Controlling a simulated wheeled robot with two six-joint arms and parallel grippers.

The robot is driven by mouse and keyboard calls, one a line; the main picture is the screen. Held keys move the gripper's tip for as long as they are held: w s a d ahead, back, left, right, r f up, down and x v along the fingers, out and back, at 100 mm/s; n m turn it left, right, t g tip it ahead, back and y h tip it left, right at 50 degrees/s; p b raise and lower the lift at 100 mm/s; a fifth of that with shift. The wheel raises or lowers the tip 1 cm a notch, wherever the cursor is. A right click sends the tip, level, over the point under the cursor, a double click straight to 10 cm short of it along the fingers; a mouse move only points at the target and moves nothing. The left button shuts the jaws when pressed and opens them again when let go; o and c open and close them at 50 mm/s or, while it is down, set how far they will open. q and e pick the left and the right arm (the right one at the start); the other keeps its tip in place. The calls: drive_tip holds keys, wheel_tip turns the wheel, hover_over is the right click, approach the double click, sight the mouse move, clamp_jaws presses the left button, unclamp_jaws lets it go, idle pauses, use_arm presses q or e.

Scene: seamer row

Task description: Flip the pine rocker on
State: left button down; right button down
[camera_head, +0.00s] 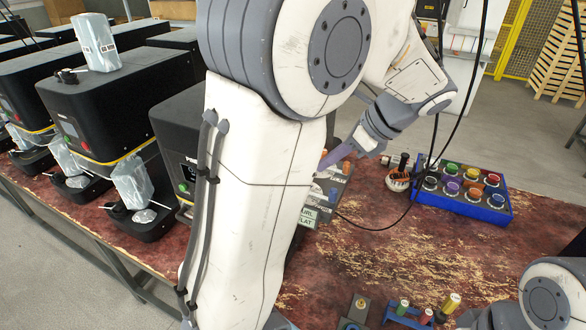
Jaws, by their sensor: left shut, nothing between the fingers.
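My left arm crosses the middle of the view, and its gripper (325,162) is shut and empty. The fingertips are at a small dark switch block (338,188), partly hidden behind my arm. An orange spot and a blue spot show on this block. I cannot make out a pine rocker; it may be hidden behind my arm. I cannot tell whether the fingertips touch the block. Part of my right arm shows at the lower right, but its gripper is not clearly in view.
A blue tray (507,214) of colourful round pieces stands at the right. Black seamer machines (115,95) line the left. A pale green label plate (308,216) sits by my arm. The reddish worn tabletop (440,250) is clear at centre right.

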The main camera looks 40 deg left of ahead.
use_arm(q)
drive_tip(key=p+x, duration=0.1)
drive_tip(key=x, duration=0.7)
drive_tip(key=shift+s+a+f+p, duration=0.15)
drive_tip(key=shift+f+p, duration=0.05)
drive_tip(key=shift+p, duration=0.2)
drive_tip(key=a, duration=0.1)
drive_tip(key=a+p, duration=0.1)
drive_tip(key=a, duration=0.1)
drive_tip(key=shift+s+a+f+p, duration=0.1)
drive_tip(key=shift+s+f+p, duration=0.2)
drive_tip(key=shift+s+f, duration=0.1)
drive_tip(key=shift+a+f, duration=0.15)
drive_tip(key=shift+a, duration=0.25)
drive_tip(key=shift+s, duration=0.1)
drive_tip(key=shift+a+f+y+b, duration=0.2)
drive_tip(key=shift+f+y+b, duration=0.3)
drive_tip(key=shift+b, duration=0.3)
drive_tip(key=shift+r+y, duration=0.1)
drive_tip(key=shift+y, duration=0.2)
drive_tip(key=shift+a, duration=0.15)
